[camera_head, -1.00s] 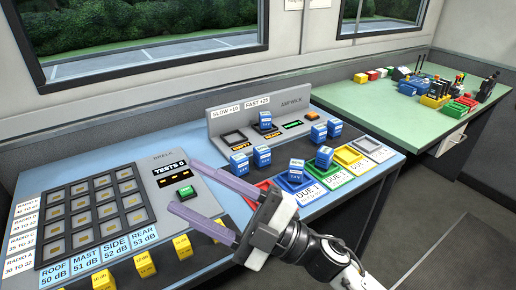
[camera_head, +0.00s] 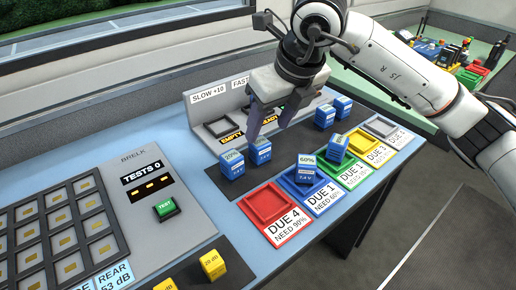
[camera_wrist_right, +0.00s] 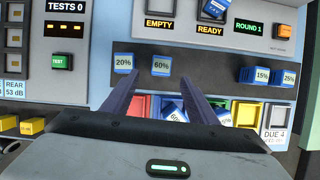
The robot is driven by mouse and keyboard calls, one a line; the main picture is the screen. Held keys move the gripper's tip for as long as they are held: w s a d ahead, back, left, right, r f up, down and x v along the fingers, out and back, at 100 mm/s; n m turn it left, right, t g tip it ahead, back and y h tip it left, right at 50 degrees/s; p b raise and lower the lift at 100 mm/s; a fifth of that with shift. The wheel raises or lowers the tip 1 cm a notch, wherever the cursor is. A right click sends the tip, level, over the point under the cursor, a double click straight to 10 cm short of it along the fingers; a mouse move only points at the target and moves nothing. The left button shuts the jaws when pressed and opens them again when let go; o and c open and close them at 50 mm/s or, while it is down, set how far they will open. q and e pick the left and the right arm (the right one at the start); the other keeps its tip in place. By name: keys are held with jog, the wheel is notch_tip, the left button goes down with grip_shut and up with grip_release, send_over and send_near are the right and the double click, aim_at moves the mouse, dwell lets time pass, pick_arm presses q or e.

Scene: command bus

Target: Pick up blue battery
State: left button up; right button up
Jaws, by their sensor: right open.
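Several blue batteries stand on the dark strip. At its left end are a 20% battery (camera_head: 232,165) and, just right of it, another blue battery (camera_head: 260,152), marked 60% in the wrist view (camera_wrist_right: 161,66). A further blue battery (camera_head: 307,170), marked 60%, sits tilted at the blue tray (camera_head: 322,190). My right gripper (camera_head: 268,132) is open, with its purple fingers pointing down close to the left pair. In the wrist view the strip's 60% battery appears between the fingertips, with the 20% one outside the left finger. Contact cannot be told. My left gripper is out of view.
The charger panel (camera_head: 207,112) stands behind the strip, partly hidden by my gripper; a battery (camera_wrist_right: 215,8) shows on it. Red (camera_head: 268,207), green and yellow trays line the front. The test panel (camera_head: 165,190) is left. More blue batteries (camera_head: 325,116) stand right.

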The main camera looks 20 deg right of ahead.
aim_at(260, 141)
jog(key=x, duration=0.8)
jog(key=shift+w, duration=0.35)
jog(key=c, duration=1.2)
